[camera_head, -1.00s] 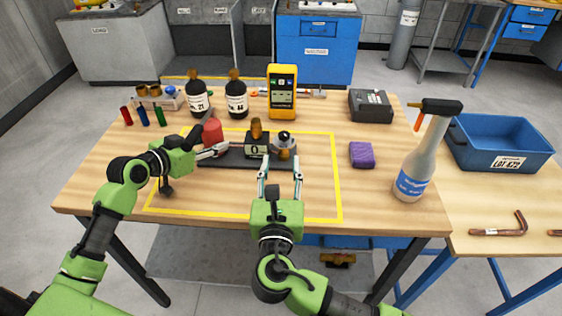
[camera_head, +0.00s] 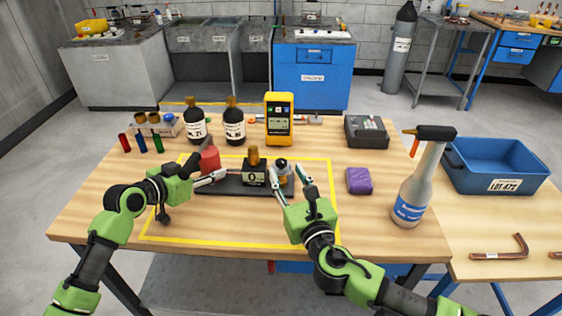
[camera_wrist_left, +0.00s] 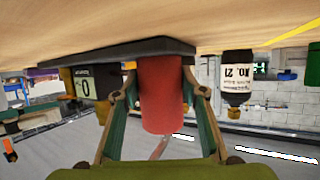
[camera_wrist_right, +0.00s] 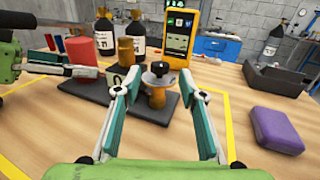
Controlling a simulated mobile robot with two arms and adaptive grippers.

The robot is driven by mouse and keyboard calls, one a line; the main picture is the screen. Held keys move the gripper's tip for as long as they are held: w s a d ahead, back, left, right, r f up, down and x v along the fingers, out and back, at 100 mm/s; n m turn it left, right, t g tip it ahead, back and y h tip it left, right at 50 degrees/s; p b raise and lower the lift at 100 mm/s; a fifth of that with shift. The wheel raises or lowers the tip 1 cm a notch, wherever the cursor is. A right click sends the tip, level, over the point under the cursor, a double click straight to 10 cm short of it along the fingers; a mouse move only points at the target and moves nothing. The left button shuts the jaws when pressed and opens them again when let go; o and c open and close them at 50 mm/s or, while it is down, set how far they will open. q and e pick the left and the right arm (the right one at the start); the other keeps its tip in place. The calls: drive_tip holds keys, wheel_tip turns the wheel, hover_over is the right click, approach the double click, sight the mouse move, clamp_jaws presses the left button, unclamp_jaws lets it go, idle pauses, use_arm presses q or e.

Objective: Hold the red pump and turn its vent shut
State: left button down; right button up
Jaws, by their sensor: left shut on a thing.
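The red pump (camera_head: 209,159) is a red cylinder at the left end of a dark base plate (camera_head: 229,188) on the table. My left gripper (camera_head: 206,176) is shut on the red pump; in the left wrist view its fingers flank the red cylinder (camera_wrist_left: 162,95). A block with a "0" display (camera_head: 254,176) and a brass top stands mid-plate.
Two dark bottles (camera_head: 234,125) and a yellow meter (camera_head: 279,120) stand behind the plate. A purple block (camera_head: 359,181), a dark grey device (camera_head: 366,131) and a spray bottle (camera_head: 413,190) are to the right. Yellow tape bounds clear table in front.

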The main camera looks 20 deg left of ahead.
sight(283, 166)
drive_tip(key=shift+x, duration=3)
clamp_jaws()
